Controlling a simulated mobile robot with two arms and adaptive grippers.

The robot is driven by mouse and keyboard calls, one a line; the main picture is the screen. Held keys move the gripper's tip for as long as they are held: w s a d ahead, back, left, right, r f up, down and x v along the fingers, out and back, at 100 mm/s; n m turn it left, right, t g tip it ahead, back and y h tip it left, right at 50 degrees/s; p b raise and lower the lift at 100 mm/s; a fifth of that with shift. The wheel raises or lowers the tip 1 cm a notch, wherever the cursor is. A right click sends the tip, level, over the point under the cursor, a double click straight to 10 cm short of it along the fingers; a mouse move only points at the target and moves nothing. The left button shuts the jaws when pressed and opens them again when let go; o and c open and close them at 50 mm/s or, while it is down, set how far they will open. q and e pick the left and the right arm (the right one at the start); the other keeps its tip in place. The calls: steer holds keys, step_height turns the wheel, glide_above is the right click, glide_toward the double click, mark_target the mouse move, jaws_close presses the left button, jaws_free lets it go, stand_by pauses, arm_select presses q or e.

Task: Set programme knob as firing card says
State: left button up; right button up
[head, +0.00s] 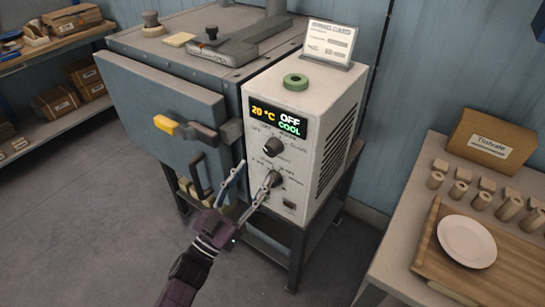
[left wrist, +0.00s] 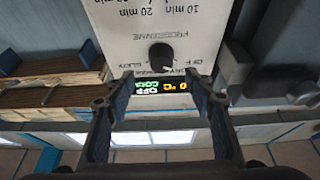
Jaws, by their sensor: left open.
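The programme knob (head: 271,146) is the upper dark knob on the white control box (head: 325,95), below a display (head: 277,119) reading 20 °C, OFF, COOL. In the left wrist view the programme knob (left wrist: 161,57) shows upside down, with the PROGRAMME label near it; its exact setting is unclear. My left gripper (head: 257,174) is open in front of the panel, overlapping the lower knob (head: 274,179) in the head view. In the wrist view its fingers (left wrist: 158,80) are spread, apart from the programme knob. The firing card (head: 330,42) stands on the box; its writing is too small to read.
A grey kiln (head: 165,105) with a yellow-ended door handle (head: 170,126) adjoins the box's left side. A green ring (head: 295,81) lies on the box. A bench at right holds a plate (head: 467,241) and several small wooden pieces. The floor at left is clear.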

mark_target(269, 153)
arm_select(q)
steer(key=p+x, duration=0.1)
steer(key=x, duration=0.5)
steer(key=shift+w, duration=0.15)
steer(key=shift+w+d+r, duration=0.1)
steer(key=shift+w+d, duration=0.05)
steer(key=shift+w, duration=0.1)
arm_select(e)
steer(key=shift+a+r, duration=0.5)
steer(key=shift+r, duration=0.35)
arm_select(q)
steer(key=shift+c, duration=0.5)
arm_select(e)
steer(key=shift+d, duration=0.15)
arm_select(q)
steer(key=c, duration=1.1)
steer(key=shift+o, duration=0.2)
arm_select(e)
steer(key=shift+d, duration=0.1)
